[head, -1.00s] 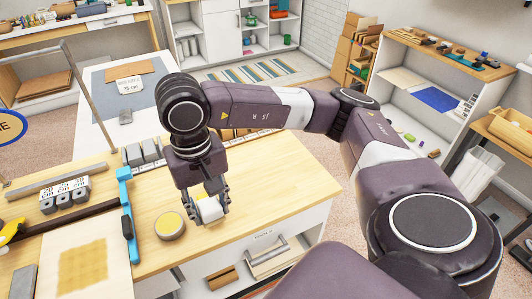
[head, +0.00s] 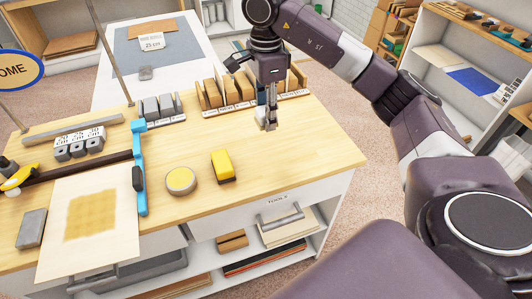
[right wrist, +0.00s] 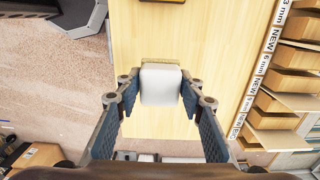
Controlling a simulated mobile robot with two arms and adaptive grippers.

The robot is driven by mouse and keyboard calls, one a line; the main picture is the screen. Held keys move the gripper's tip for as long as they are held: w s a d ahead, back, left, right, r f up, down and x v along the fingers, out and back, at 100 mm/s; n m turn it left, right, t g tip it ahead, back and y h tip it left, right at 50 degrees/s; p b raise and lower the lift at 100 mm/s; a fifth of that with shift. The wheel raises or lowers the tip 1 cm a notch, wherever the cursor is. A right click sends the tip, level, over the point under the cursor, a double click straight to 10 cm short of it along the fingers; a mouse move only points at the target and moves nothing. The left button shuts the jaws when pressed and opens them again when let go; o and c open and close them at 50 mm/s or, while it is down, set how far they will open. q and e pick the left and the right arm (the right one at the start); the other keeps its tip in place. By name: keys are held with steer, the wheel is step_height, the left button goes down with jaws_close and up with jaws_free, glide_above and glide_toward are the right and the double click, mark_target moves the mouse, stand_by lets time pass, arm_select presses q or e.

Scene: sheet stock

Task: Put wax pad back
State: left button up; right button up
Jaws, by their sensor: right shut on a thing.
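My right gripper (head: 267,118) is over the right part of the workbench, in front of the rack of brown pieces. In the right wrist view my right gripper (right wrist: 160,98) is shut on a white block (right wrist: 160,85) with a tan strip along its far edge. This block may be the wax pad; I cannot tell for sure. In the head view the fingers mostly hide it. A round tin with a yellow face (head: 181,180) sits on the bench, left of and nearer than my gripper. My left gripper is not in view.
A yellow block (head: 222,166) with a dark base stands beside the tin. A blue bar (head: 141,172) and a sheet with a yellow grid (head: 112,243) lie left. The slotted rack (head: 225,105) and grey blocks (head: 160,108) line the back edge. The bench's front right is clear.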

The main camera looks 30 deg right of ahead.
mark_target(266, 158)
step_height(266, 158, down, 13)
steer(key=shift+f+p, duration=0.15)
steer(key=shift+p, duration=0.7)
steer(key=shift+f, duration=0.1)
steer(key=o, duration=1)
steer(key=shift+r, duration=0.65)
step_height(266, 158, up, 10)
steer(key=shift+f+b, duration=0.1)
steer(key=shift+b, duration=0.95)
steer(key=shift+r, duration=0.6)
